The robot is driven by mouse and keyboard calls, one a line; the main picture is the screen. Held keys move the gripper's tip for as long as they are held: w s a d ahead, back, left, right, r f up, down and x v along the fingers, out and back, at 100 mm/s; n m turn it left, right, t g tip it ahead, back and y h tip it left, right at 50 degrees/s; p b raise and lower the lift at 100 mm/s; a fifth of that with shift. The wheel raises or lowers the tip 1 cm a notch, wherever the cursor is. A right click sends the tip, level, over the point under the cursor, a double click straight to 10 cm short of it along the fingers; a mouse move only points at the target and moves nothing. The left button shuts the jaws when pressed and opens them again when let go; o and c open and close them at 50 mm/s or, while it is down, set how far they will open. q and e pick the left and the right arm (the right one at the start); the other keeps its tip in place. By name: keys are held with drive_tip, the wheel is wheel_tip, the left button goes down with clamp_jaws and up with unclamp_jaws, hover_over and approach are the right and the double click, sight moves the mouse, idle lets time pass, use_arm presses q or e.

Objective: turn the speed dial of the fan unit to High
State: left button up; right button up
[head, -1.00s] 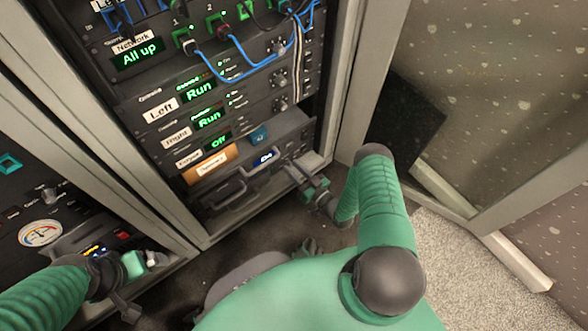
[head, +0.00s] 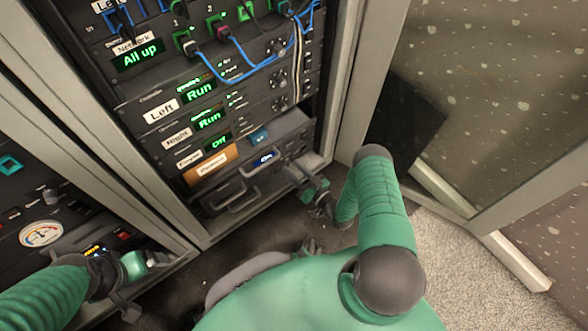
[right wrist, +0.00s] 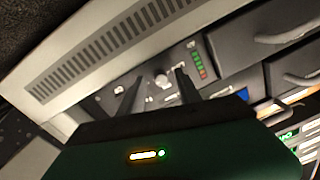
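In the right wrist view the fan unit's dark control panel (right wrist: 197,42) shows a small round light-coloured dial (right wrist: 161,79) and small white markings, too small to read. My right gripper (right wrist: 156,86) has its two dark fingers apart, one on each side of the dial in the picture; I cannot tell whether they touch it. In the head view my right gripper (head: 296,172) is low at the rack's right side, and the dial is hidden there. My left gripper (head: 152,259) is by the left rack's lower panel; its fingers are too unclear to judge.
A pale slotted vent panel (right wrist: 100,52) runs beside the fan controls. Drawers with handles (head: 232,195) are left of my right gripper. Blue cables (head: 245,75) hang higher on the rack. A glass door (head: 480,100) stands open at right.

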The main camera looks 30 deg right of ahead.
drive_tip(key=shift+s+r+p, duration=0.1)
drive_tip(key=shift+s+p, duration=0.25)
drive_tip(key=shift+s, duration=0.05)
drive_tip(key=s+d+p, duration=0.2)
drive_tip(key=s+p, duration=0.4)
drive_tip(key=s, duration=1)
drive_tip(key=shift+f, duration=0.2)
drive_tip(key=shift+d, duration=0.1)
